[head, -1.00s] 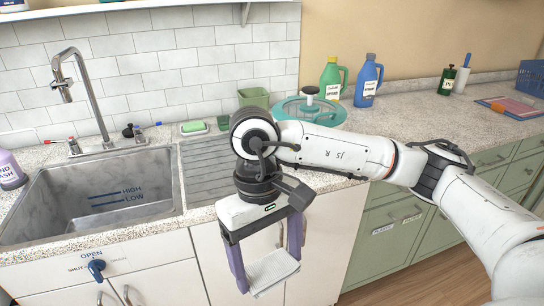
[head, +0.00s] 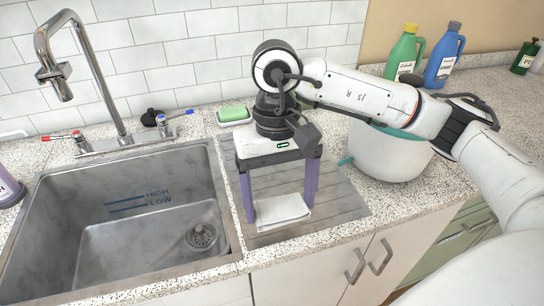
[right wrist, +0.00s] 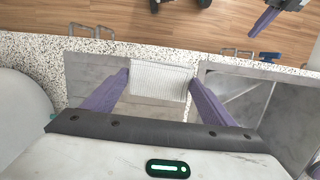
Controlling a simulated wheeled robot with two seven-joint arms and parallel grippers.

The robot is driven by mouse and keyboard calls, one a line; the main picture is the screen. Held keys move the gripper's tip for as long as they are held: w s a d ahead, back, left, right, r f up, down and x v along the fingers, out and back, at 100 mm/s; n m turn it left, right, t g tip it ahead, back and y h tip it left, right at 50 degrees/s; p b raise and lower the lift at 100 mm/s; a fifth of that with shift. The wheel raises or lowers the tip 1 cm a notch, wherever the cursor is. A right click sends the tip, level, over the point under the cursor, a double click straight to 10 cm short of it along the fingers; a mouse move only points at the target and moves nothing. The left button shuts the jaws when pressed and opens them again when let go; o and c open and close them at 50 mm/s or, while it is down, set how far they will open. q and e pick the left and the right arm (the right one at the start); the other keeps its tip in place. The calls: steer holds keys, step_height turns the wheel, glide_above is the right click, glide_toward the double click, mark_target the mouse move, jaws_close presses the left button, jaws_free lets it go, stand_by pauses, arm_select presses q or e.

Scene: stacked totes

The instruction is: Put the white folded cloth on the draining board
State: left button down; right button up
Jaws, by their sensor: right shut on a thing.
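The white folded cloth (head: 282,210) is held between the purple fingers of my right gripper (head: 280,207), which is shut on its two sides. It also shows between the fingers in the right wrist view (right wrist: 160,82). The cloth is over the front part of the grey ridged draining board (head: 345,203), right of the sink. I cannot tell whether its underside touches the board. The right gripper points down, with its arm coming in from the right. Part of my left gripper (right wrist: 266,20) shows at the top right of the right wrist view, away from the counter; its opening is unclear.
The steel sink (head: 150,240) with its tap (head: 95,85) lies left of the board. A green sponge (head: 233,113) sits behind the board. A white pot (head: 390,160) stands close to its right, partly behind my arm. Green (head: 403,50) and blue (head: 443,58) bottles stand farther back.

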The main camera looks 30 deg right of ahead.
steer(key=w+d+r+m+t+y+b, duration=0.1)
steer(key=w+d+r+m+b, duration=0.15)
steer(key=m, duration=0.95)
steer(key=r+m+t+h+b, duration=0.1)
steer(key=m+t+b, duration=0.15)
steer(key=m, duration=1.65)
glide_above(292, 185)
steer(key=p, duration=0.1)
steer(key=f, duration=0.4)
steer(key=shift+s+b, duration=0.3)
steer(key=shift+b, duration=0.05)
step_height(292, 185, down, 5)
arm_select(q)
steer(key=f, duration=0.1)
steer(key=s+f, duration=0.1)
steer(key=f, duration=0.3)
steer(key=shift+s+f, duration=0.2)
steer(key=shift+s, duration=0.15)
steer(key=shift+f, duration=0.1)
